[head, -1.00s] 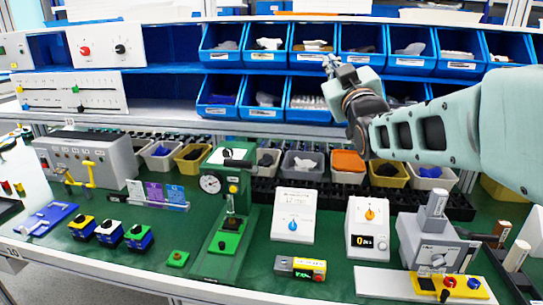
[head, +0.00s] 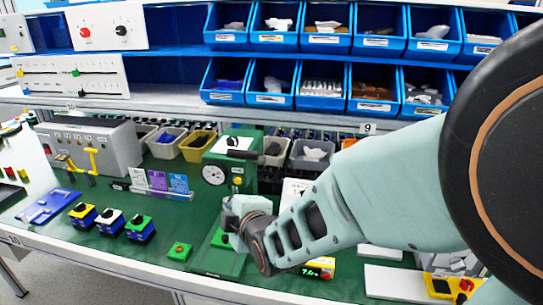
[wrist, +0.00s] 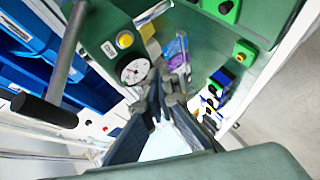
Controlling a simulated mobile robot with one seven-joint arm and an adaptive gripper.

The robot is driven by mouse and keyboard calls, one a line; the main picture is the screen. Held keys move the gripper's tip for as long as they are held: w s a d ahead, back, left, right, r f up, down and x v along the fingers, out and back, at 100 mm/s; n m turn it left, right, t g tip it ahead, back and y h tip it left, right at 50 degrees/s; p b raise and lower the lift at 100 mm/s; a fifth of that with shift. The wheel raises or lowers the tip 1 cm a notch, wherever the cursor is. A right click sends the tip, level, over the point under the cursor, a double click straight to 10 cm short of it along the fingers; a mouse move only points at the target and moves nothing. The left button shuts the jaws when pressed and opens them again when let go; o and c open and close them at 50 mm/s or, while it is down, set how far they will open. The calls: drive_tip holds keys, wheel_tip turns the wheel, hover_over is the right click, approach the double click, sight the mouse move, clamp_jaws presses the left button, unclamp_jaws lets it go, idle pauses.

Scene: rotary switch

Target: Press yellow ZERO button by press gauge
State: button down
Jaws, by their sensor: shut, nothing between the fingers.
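The green press (head: 232,152) stands mid-bench with a round white gauge (head: 213,174) on its front. A small yellow button (head: 237,181) sits to the right of the gauge. In the wrist view the yellow button (wrist: 125,40) is on the green face near the gauge (wrist: 135,71), with a small label beside it. My gripper (head: 232,210) is in front of the press, just below the button in the head view, and hides part of the press's lower half. In the wrist view my gripper (wrist: 160,88) is shut and empty, its fingertips near the gauge's lower edge. Contact with the button is not visible.
The press's lever with a black handle (wrist: 43,110) sticks out in the wrist view. Coloured cards (head: 160,182) stand left of the press. A small green box (head: 180,251) lies in front. My arm covers the bench's right side. Blue bins line the shelves behind.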

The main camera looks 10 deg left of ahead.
sight(238, 181)
drive_tip(key=shift+s+a+f+g, duration=0.3)
drive_tip(key=shift+s+a+f, duration=0.05)
drive_tip(key=shift+s+a, duration=0.45)
drive_tip(key=shift+w, duration=0.15)
drive_tip(key=w+p, duration=0.2)
drive_tip(key=w, duration=0.6)
drive_tip(key=shift+w+d, duration=0.35)
idle(0.8)
drive_tip(key=shift+w+b, duration=0.4)
drive_tip(key=shift+w+d, duration=0.1)
drive_tip(key=shift+w, duration=0.35)
idle(0.5)
drive_tip(key=shift+s+b, duration=0.15)
drive_tip(key=shift+b, duration=0.2)
drive_tip(key=shift+s+b, duration=0.55)
drive_tip(key=shift+s, duration=0.15)
